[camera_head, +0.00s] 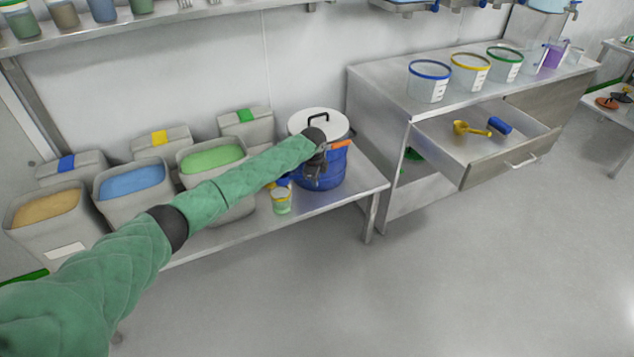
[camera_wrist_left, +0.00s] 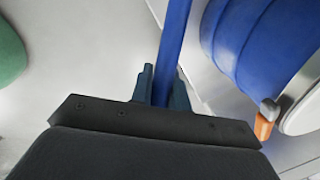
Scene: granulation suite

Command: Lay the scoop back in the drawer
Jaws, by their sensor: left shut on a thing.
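My left gripper (camera_head: 318,168) is in front of the blue drum on the low steel bench. In the left wrist view its fingers (camera_wrist_left: 163,85) are shut on a long, straight blue handle (camera_wrist_left: 172,45), which runs out of the top of that view. The far end of the handle is not seen there, so I cannot tell the scoop's bowl. The drawer (camera_head: 510,162) in the steel cabinet at the right is pulled open. A yellow scoop (camera_head: 469,129) and a short blue item (camera_head: 499,126) lie in it. My right gripper is not in view.
The blue drum (camera_head: 322,178) has a white lid and an orange lever (camera_head: 341,144). A small jar (camera_head: 281,202) stands beside it. Open bins (camera_head: 131,180) of powder fill the bench's left. Rimmed tubs (camera_head: 429,83) stand on the cabinet top. The floor in front is clear.

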